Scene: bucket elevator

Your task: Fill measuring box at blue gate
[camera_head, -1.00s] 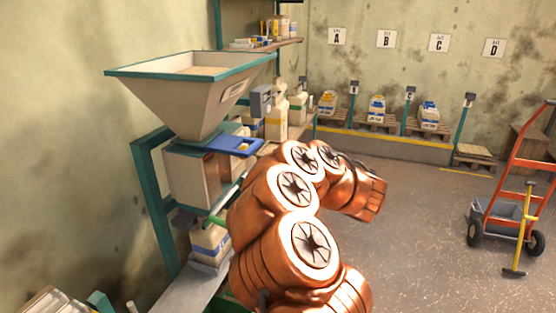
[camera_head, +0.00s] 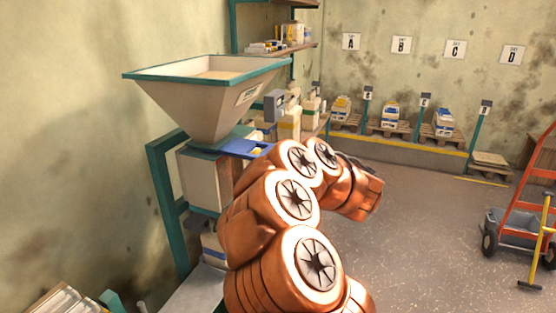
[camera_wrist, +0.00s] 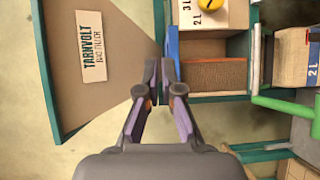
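The blue gate (camera_head: 238,148) sits under the cream hopper (camera_head: 208,112). In the wrist view a blue strip (camera_wrist: 172,42), which looks like part of the gate, lies right beside my fingertips. My gripper (camera_wrist: 160,68) has its fingers close together; whether anything is between them is unclear. In the head view my arm hides it. A pale panel marked 3 L and 2 L (camera_wrist: 208,18), likely the measuring box, carries a yellow knob (camera_wrist: 211,4). Below it is an open compartment with a brown inside (camera_wrist: 218,74). The fill level cannot be told.
The hopper's labelled side (camera_wrist: 95,60) is close on the left of my gripper. An orange hand truck (camera_head: 528,190) stands far right; the floor between is clear.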

